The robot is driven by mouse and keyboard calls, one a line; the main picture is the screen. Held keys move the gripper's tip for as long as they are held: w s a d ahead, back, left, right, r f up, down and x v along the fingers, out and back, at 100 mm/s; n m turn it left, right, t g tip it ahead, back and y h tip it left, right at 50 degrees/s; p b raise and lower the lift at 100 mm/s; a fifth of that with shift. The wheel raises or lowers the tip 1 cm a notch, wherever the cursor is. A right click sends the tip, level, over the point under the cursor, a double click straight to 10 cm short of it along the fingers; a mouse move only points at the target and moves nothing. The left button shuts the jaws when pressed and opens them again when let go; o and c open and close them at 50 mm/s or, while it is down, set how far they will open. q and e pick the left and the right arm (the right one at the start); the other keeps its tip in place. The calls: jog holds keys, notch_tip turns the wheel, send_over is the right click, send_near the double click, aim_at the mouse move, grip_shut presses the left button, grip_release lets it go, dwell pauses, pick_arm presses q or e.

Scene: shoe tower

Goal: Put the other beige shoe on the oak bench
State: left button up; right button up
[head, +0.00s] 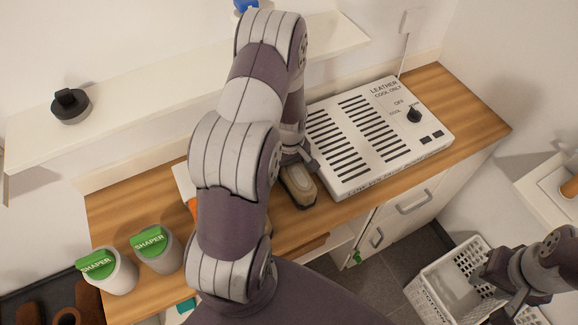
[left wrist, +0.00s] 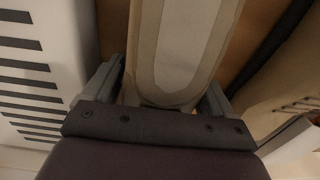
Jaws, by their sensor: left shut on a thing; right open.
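The beige shoe (head: 299,186) is at the oak bench (head: 470,98), just left of the white vented unit; I cannot tell whether it touches the wood. My left gripper (head: 298,157) is shut on this shoe. In the left wrist view the shoe's pale sole-shaped form (left wrist: 178,45) lies between the two fingers of the left gripper (left wrist: 168,90). My left arm hides much of the bench's middle. A beige stitched surface (left wrist: 285,95) shows at the right of that view; I cannot tell what it is. My right gripper (head: 492,268) is open over the white basket.
The white vented unit (head: 380,135) fills the bench's right part. Two green-lidded SHAPER cups (head: 112,275) (head: 160,252) stand at the left. The white basket (head: 440,285) is on the floor at right. A wall shelf (head: 130,85) holds a black object (head: 70,105).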

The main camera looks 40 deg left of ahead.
pick_arm(q)
jog(key=shift+d+f, duration=0.1)
jog(key=shift+f, duration=0.05)
jog(key=o, duration=1.1)
jog(key=shift+m, duration=0.3)
jog(key=r, duration=1.2)
jog(key=shift+d+r, duration=0.3)
jog(key=shift+d, duration=0.05)
jog(key=s+d+r+m, duration=0.1)
jog(key=s+d+m, duration=0.1)
jog(key=d+m, duration=0.2)
jog(key=s+d+r+m+t, duration=0.1)
jog(key=s+d+r+m, duration=0.1)
jog(key=s+d+m, duration=0.1)
jog(key=s+d+r+m, duration=0.2)
jog(key=s+d+m, duration=0.1)
jog(key=d+m, duration=0.2)
jog(key=shift+s+d+t, duration=0.15)
jog(key=shift+s+t, duration=0.05)
jog(key=shift+t, duration=0.1)
